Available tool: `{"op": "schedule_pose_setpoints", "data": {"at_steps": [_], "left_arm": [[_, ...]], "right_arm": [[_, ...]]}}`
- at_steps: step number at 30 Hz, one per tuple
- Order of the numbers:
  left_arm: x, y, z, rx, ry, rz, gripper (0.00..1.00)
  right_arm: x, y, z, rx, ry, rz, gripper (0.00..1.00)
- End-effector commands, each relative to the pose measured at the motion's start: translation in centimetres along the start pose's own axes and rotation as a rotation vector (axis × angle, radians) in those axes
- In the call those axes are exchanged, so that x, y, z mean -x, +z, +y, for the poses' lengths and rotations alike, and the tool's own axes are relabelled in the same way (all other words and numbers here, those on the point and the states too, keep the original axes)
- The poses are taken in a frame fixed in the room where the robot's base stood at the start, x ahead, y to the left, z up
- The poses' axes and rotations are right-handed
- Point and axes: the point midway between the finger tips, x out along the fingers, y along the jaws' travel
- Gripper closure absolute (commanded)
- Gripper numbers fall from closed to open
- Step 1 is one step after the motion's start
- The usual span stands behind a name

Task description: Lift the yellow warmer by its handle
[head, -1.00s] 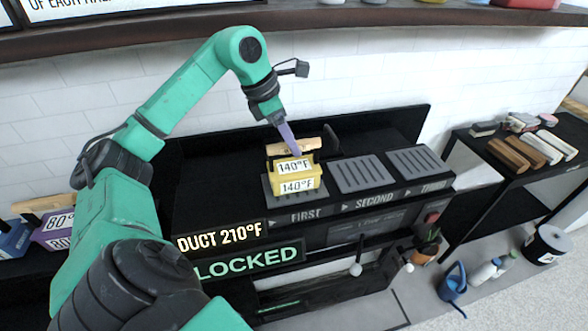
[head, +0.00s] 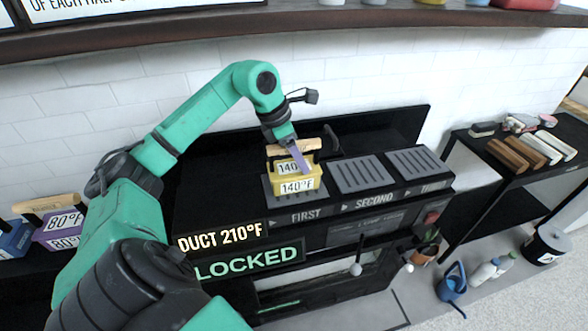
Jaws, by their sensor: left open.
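The yellow warmer (head: 280,184) is a small block with 140°F labels and a light wooden handle (head: 284,148) on top. It sits on the grate marked FIRST on the black unit. My left gripper (head: 303,163) comes down from above, at the handle. One purple-grey finger shows in front of the handle and covers part of the upper label; the other finger is hidden. The gripper is open, and I cannot tell whether it touches the handle. My right gripper is not in view.
Grates marked SECOND (head: 360,173) and THIRD (head: 413,163) are bare, right of the warmer. A LOCKED sign (head: 248,262) stands in front. A purple warmer (head: 62,232) marked 80°F is at far left. A shelf (head: 300,22) runs above. A side table with blocks (head: 515,153) is at right.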

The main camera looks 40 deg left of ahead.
Motion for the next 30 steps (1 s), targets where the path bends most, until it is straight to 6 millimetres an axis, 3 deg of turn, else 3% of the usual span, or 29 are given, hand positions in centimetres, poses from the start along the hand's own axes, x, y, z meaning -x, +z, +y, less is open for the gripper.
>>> {"op": "schedule_pose_setpoints", "data": {"at_steps": [6, 7, 12, 30], "left_arm": [[0.0, 0.0, 0.0, 0.0, 0.0, 0.0, 0.35], [0.0, 0.0, 0.01, 0.0, 0.0, 0.0, 0.39], [0.01, -0.01, 0.01, 0.0, 0.0, 0.0, 1.0], [0.02, -0.01, 0.02, 0.0, 0.001, 0.0, 1.0]], "right_arm": [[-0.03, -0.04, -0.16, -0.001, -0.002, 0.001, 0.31], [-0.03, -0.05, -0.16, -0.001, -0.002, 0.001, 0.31], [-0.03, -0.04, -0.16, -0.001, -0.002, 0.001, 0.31], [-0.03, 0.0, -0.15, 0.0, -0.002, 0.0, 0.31]]}}
